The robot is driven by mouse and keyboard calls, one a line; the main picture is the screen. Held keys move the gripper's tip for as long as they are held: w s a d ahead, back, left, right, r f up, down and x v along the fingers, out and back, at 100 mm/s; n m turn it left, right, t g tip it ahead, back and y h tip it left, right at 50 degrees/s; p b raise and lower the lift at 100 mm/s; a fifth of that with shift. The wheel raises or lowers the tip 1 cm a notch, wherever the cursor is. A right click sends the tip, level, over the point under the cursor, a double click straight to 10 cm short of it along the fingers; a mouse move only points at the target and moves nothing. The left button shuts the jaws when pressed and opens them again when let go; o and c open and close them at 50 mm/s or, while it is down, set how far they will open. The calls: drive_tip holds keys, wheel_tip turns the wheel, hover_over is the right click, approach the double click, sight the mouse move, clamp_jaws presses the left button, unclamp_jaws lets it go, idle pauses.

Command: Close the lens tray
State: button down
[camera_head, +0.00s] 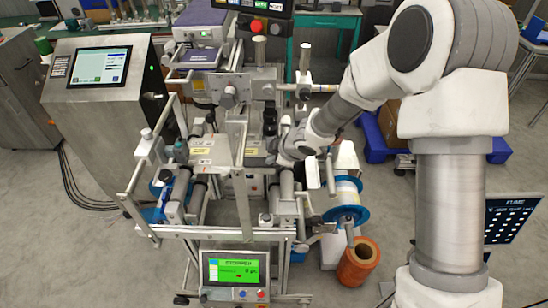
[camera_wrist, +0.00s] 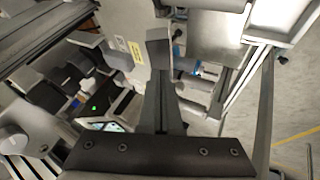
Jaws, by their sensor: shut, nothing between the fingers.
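My gripper (camera_head: 283,150) is at the middle of the film reel machine, beside the grey block (camera_head: 258,153) and in front of a black lens-like cylinder (camera_head: 269,122). In the wrist view my gripper (camera_wrist: 159,38) shows as two dark fingers pressed together, with nothing between them. Its tips are over or beside a pale grey plate with a yellow label (camera_wrist: 126,50). I cannot tell whether they touch it. I cannot pick out the lens tray for sure, nor tell how far it is open. My wrist hides part of the machine's right side.
Metal rollers and a blue-flanged reel (camera_head: 347,214) crowd the machine's right side. An orange roll (camera_head: 357,262) stands at the front right. A small display (camera_head: 235,272) is at the front, and a cabinet with a screen (camera_head: 98,68) stands at the left. Open floor lies around.

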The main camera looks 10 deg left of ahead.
drive_tip(key=p+v, duration=0.4)
drive_tip(key=v, duration=0.6)
drive_tip(key=s+d+r+m+t+h, duration=0.15)
drive_tip(key=d+r+m+h, duration=0.3)
drive_tip(key=d+r, duration=0.45)
drive_tip(key=s+d+r+m+t+h, duration=0.1)
drive_tip(key=s+d+r+m+h, duration=0.15)
drive_tip(key=d+r+m, duration=0.7)
drive_tip(key=s+d+r+m, duration=0.1)
drive_tip(key=s+d+m, duration=0.1)
drive_tip(key=s, duration=0.6)
drive_tip(key=s+d+r+m+g+y, duration=0.1)
drive_tip(key=s+d+m, duration=0.2)
drive_tip(key=s, duration=0.6)
drive_tip(key=shift+s+d+r, duration=0.15)
drive_tip(key=shift+s+d, duration=0.05)
drive_tip(key=shift+d, duration=0.35)
drive_tip(key=shift+d+m+g, duration=0.15)
drive_tip(key=shift+m+g, duration=0.1)
drive_tip(key=shift+m, duration=0.05)
